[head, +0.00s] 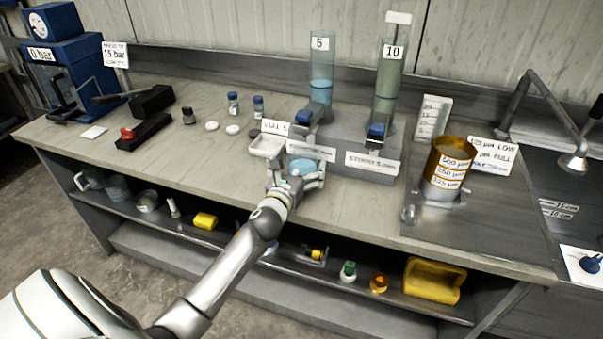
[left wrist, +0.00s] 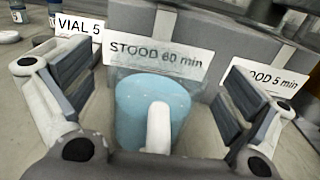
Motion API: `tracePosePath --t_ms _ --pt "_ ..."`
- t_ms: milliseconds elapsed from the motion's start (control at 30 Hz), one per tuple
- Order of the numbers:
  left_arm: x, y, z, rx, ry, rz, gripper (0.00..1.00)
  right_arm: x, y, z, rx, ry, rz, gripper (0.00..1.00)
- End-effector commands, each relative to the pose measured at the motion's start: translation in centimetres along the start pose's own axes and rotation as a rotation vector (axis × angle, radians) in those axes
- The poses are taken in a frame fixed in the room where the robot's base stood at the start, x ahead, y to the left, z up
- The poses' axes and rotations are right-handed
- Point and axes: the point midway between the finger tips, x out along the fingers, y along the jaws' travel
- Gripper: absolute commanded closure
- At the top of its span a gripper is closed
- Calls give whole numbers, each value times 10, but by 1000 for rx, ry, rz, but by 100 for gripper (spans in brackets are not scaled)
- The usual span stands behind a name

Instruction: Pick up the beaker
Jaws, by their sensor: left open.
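The beaker (head: 302,167) is a clear cup with pale blue contents, on the bench in front of the grey stand. In the left wrist view the beaker (left wrist: 135,105) stands between my fingers, below a sign reading "STOOD 60 min". My left gripper (head: 294,174) is open around it in the head view. In the left wrist view the gripper (left wrist: 158,90) has a finger on each side of the beaker, with gaps showing. A white upright piece covers part of the beaker's near side; I cannot tell what it is. My right gripper is out of view.
A grey stand (head: 345,138) behind the beaker holds two tall cylinders, blue (head: 321,70) and green (head: 388,85). An orange-banded pot (head: 447,168) stands to the right. Small vials (head: 233,104) and white discs are at the left. The bench front between beaker and pot is clear.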

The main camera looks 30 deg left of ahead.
Motion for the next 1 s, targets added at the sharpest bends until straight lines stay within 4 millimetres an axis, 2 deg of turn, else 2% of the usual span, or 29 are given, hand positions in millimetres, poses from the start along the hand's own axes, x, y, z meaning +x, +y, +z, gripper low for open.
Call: tracePosePath --t_ms 100,400,467,867,1000 --pt "0 0 0 0 0 0 3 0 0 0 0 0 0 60" --pt "0 0 0 0 0 0 41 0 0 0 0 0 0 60" --pt "0 0 1 0 -1 0 46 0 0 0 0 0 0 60" --pt "-3 0 7 4 -3 -1 46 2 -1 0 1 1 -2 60" --pt "-4 1 26 6 -6 -2 46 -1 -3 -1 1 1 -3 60"
